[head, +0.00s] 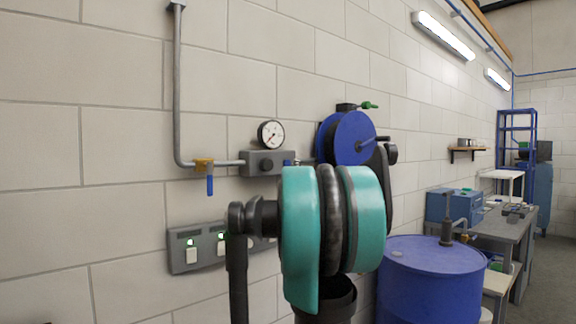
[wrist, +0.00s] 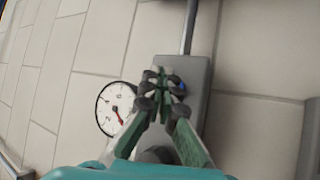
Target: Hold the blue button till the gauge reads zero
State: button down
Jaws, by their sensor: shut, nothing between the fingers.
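The grey box (wrist: 188,62) on the wall fills the middle of the wrist view; in the head view the box (head: 258,157) sits on the pipe below the gauge. My gripper (wrist: 161,78) is shut and empty, its fingertips over the box. A small piece of the blue button (wrist: 182,87) shows just right of the fingers; the rest is hidden, and I cannot tell whether they touch it. Blue also shows on the box in the head view (head: 288,163). The round white gauge (wrist: 116,107) has a red needle off to one side; its numbers are too small to read. The gauge also shows in the head view (head: 271,134).
A dark round knob (head: 266,165) is on the box's front. A valve with a blue lever (head: 210,185) is on the pipe at left. A switch panel (head: 196,248) is below.

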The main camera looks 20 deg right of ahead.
jog(key=s, duration=0.1)
jog(key=s+d, duration=0.1)
jog(key=s, duration=0.1)
jog(key=shift+s, duration=0.2)
dwell(0.4)
jog(key=s+a+f+m+g+y, duration=0.2)
jog(key=a+f, duration=0.3)
jog(key=f, duration=0.5)
jog(key=s+a+f+m+g+y, duration=0.1)
jog(key=a+f+g+y, duration=0.3)
jog(key=f, duration=0.6)
jog(key=s+a+f+m+g+y, duration=0.1)
jog(key=s+a+f+m, duration=0.1)
jog(key=a+f, duration=0.65)
jog(key=s+a+f+m+g+y, duration=0.1)
jog(key=s+a+f+g, duration=0.2)
jog(key=s+f, duration=0.6)
jog(key=s+a+f+m+g+y, duration=0.1)
jog(key=s+a+f+m+g, duration=0.1)
jog(key=s+f, duration=0.7)
jog(key=s+a+f+m+g, duration=0.1)
jog(key=s+a+f+g, duration=0.3)
jog(key=s+f, duration=0.4)
jog(key=shift+s+a+f+g+y, duration=0.3)
jog(key=shift+s+a+f+y, duration=0.1)
jog(key=shift+a+f, duration=0.45)
jog(key=shift+d+r, duration=0.1)
